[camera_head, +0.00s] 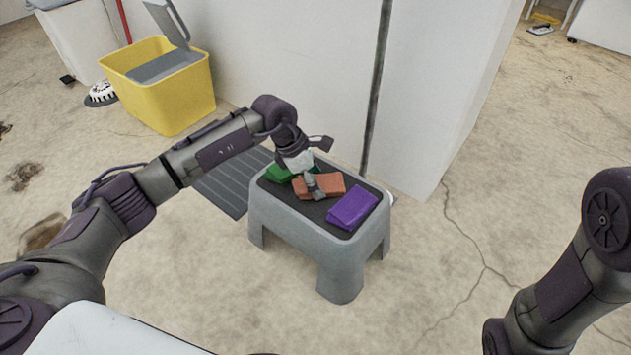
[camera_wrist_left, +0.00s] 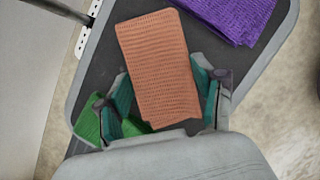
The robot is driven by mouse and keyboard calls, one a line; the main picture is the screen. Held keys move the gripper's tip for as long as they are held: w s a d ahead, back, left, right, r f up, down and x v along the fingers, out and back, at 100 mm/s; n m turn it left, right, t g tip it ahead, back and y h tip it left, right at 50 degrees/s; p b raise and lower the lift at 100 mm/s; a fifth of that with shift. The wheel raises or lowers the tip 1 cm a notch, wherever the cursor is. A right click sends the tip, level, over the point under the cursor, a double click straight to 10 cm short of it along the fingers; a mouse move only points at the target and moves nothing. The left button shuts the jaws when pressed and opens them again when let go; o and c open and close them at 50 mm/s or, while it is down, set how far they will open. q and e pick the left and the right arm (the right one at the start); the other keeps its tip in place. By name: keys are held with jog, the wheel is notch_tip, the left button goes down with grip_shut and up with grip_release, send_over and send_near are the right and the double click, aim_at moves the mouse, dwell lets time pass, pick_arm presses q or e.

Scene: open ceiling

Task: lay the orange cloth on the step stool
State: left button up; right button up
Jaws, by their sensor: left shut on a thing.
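The orange cloth (camera_head: 330,184) is folded and shows at the middle of the step stool's dark top, between a green cloth and a purple cloth. The grey step stool (camera_head: 343,262) stands on the floor in the middle of the head view. My left gripper (camera_head: 315,193) is shut on the orange cloth, low at the stool top. In the left wrist view the orange cloth (camera_wrist_left: 160,68) lies between the two fingers of my left gripper (camera_wrist_left: 168,97). I cannot tell whether the cloth's underside touches the stool. My right gripper is out of view.
The green cloth (camera_head: 279,174) lies at the back left of the stool top, the purple cloth (camera_head: 352,207) at the front right. A grey mat (camera_head: 232,182) lies behind the stool. A dark pole (camera_head: 376,90) and white wall stand behind. A yellow mop bucket (camera_head: 178,105) stands back left.

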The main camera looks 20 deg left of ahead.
pick_arm(q)
jog(key=shift+f, duration=0.1)
jog(key=o, duration=1.1)
